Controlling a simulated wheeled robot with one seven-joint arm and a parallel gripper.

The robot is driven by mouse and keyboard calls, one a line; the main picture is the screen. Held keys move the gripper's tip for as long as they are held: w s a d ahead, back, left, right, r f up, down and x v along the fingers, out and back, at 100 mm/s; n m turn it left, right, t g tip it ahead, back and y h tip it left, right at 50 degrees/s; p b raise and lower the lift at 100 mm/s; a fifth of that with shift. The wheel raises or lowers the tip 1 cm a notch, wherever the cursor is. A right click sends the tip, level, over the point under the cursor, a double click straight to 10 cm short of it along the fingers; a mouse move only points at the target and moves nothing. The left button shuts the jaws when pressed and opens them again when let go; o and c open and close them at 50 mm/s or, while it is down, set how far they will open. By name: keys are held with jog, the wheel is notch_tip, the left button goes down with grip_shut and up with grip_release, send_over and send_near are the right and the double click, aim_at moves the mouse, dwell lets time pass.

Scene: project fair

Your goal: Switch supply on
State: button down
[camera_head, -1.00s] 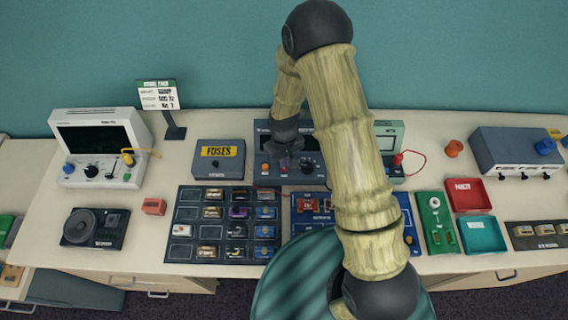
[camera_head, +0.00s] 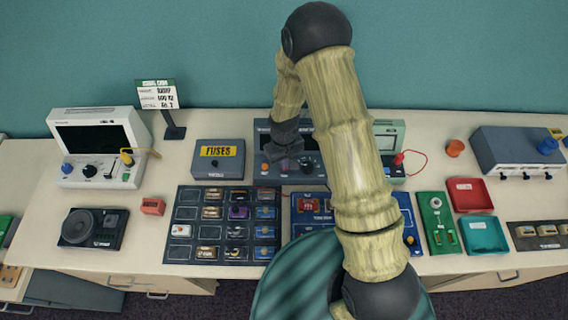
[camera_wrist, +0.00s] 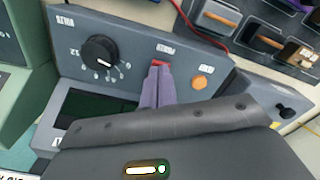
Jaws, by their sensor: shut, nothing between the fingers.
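The supply (camera_head: 262,140) is a dark blue-grey box at the back of the table, partly hidden by my arm. In the wrist view its front panel (camera_wrist: 130,45) shows a black knob (camera_wrist: 100,52), a red power switch (camera_wrist: 160,63) and an orange round lamp or button (camera_wrist: 199,83). My gripper (camera_wrist: 158,72) is shut and empty. Its fingertips are right at the red switch and overlap its edge; I cannot tell whether they touch it. In the head view my gripper (camera_head: 285,166) is in front of the panel and hides the switch. The switch's position is unclear.
A grey fuses box (camera_head: 217,158) stands left of the supply. A dark tray of parts (camera_head: 176,215) and a blue board (camera_head: 300,217) lie in front. A green meter (camera_head: 391,142) with a red lead stands close on the right.

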jog(key=shift+f, duration=0.2)
jog(key=shift+r, duration=0.15)
jog(key=shift+r+p, duration=2.25)
jog(key=shift+r, duration=1.1)
jog(key=shift+d+r, duration=0.15)
jog(key=s+d+r+m+t+b, duration=0.2)
jog(key=s+d+r+m+b, duration=0.3)
jog(key=s+d+r, duration=0.7)
notch_tip(320, 180, up, 2)
jog(key=shift+s+d+m+t+b, duration=0.3)
jog(key=shift+d+b, duration=0.35)
jog(key=shift+b, duration=0.25)
